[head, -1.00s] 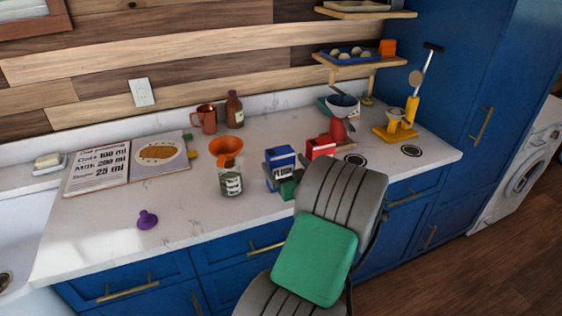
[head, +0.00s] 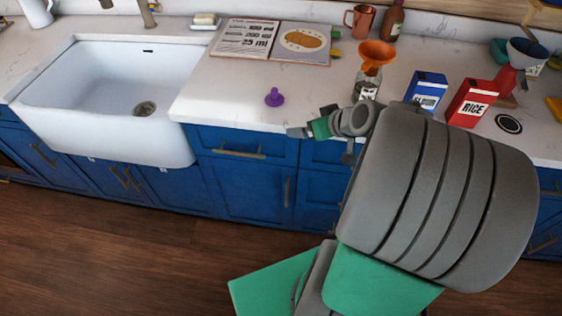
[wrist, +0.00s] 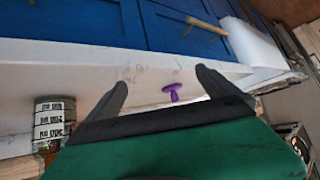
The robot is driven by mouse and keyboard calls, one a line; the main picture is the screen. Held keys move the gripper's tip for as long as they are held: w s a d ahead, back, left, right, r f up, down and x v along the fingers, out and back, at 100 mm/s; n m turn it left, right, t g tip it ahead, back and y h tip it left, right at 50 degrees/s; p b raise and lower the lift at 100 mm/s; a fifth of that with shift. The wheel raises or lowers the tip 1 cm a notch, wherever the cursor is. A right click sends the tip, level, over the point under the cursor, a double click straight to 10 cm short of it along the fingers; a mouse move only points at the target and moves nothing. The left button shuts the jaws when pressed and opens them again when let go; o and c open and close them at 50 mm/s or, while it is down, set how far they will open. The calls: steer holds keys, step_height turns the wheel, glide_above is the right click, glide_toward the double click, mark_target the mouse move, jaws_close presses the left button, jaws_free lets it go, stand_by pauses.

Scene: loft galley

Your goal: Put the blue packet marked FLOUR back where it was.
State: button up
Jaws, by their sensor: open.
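The blue packet marked FLOUR (head: 427,90) stands upright on the white counter, left of the red packet marked RICE (head: 472,103). My arm hides its lower part. My gripper (head: 292,132) is by the counter's front edge, well left of the FLOUR packet and apart from it. In the wrist view, its two fingers (wrist: 160,85) are spread with nothing held between them. The purple knob-like object (wrist: 172,92) shows beyond the gap and the FLOUR packet is not seen there.
An orange funnel (head: 376,54) sits on a labelled glass jar (head: 366,86), left of the FLOUR packet. The purple object (head: 274,97) lies on otherwise clear counter. An open book (head: 270,40) lies behind; the sink (head: 110,85) is at left.

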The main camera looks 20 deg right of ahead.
steer(key=s+a+r+g+h, duration=0.1)
steer(key=s+a+g, duration=0.4)
steer(key=s+a, duration=0.6)
steer(key=a+r, duration=0.1)
steer(key=a, duration=0.2)
steer(key=shift+a+r+m+g+h, duration=0.2)
steer(key=shift+r+m+g+h, duration=0.1)
steer(key=shift+r+m, duration=0.1)
